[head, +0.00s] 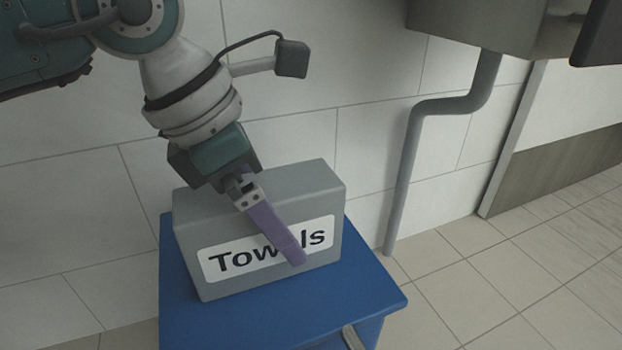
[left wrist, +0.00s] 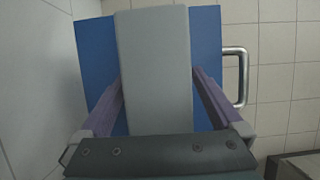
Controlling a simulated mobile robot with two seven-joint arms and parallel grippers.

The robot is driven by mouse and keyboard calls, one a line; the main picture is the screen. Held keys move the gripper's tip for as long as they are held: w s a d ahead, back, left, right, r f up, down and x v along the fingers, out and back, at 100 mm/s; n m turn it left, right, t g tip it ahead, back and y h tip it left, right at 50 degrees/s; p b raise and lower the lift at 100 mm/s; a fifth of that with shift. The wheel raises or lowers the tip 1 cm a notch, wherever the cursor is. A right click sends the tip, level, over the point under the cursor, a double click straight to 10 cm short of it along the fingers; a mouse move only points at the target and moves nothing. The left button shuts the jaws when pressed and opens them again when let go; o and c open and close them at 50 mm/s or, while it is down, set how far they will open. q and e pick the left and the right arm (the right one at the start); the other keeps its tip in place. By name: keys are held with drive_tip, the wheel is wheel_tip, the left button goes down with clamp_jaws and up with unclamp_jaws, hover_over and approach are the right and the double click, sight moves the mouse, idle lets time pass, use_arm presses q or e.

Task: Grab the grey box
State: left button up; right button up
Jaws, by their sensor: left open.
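The grey box (head: 300,190) with a white "Towels" label stands upright on a blue cabinet (head: 372,285). My left gripper (head: 274,228) comes down over the box from above. One purple finger crosses the label in front; the other finger is hidden behind the box in the head view. In the left wrist view the grey box (left wrist: 155,65) lies between the two spread purple fingers, seen from above. The left gripper is open around the box, and small gaps seem to show beside the fingers. My right gripper is not in view.
A tiled wall (head: 60,200) rises close behind and left of the cabinet. A grey drain pipe (head: 408,160) runs down from a metal basin (head: 480,28) to the right. A metal handle (left wrist: 243,78) sticks out from the cabinet. The tiled floor (head: 480,290) at right is clear.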

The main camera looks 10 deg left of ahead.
use_arm(q)
drive_tip(key=shift+r, duration=0.1)
drive_tip(key=shift+f, duration=0.25)
idle(0.4)
drive_tip(key=shift+c, duration=0.2)
drive_tip(key=c, duration=1.5)
drive_tip(key=shift+r, duration=0.1)
